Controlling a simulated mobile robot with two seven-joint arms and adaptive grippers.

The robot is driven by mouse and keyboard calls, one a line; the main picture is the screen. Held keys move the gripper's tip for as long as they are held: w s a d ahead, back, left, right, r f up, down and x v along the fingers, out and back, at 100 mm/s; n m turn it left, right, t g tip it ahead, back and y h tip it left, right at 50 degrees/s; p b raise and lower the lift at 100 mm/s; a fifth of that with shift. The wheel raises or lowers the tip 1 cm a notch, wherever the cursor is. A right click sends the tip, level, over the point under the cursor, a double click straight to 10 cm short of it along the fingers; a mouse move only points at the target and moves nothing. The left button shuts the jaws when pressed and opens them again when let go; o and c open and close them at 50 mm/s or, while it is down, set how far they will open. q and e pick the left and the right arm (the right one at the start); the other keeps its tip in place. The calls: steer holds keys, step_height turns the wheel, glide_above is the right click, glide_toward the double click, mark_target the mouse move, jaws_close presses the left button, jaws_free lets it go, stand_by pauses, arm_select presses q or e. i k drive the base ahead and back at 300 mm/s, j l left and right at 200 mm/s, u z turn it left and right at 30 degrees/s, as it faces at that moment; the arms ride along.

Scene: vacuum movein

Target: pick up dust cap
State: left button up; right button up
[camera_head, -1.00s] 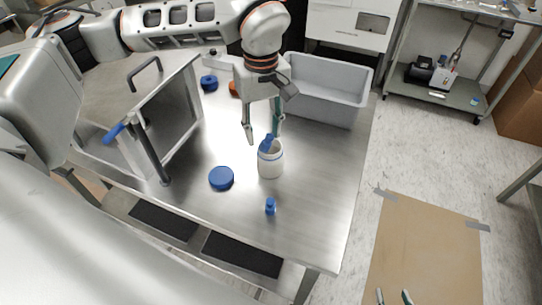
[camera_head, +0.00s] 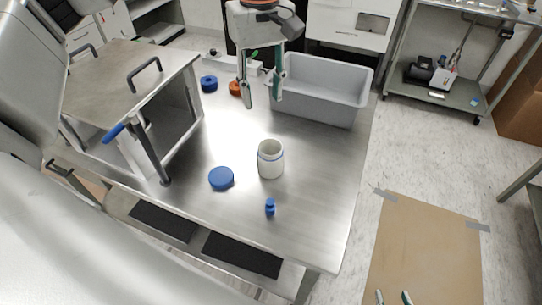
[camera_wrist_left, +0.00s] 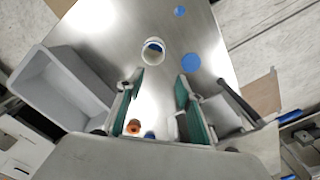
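No part is plainly marked as the dust cap, and I cannot tell which blue piece it is. A flat blue round lid (camera_head: 221,178) lies on the steel table, also in the left wrist view (camera_wrist_left: 189,63). A small blue knobbed piece (camera_head: 270,207) stands near the front edge, also in the wrist view (camera_wrist_left: 180,11). My left gripper (camera_head: 262,100) is open and empty, above the table behind the jar. My right gripper's (camera_head: 394,298) fingertips show apart at the bottom edge.
A grey bin (camera_head: 320,103) stands at the back right. A blue round piece (camera_head: 209,83) and an orange one (camera_head: 236,88) lie at the back. A steel chamber (camera_head: 132,90) with handles fills the left side. The table right of the jar is clear.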

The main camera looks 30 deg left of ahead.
mark_target(270, 206)
steer(key=k, duration=1)
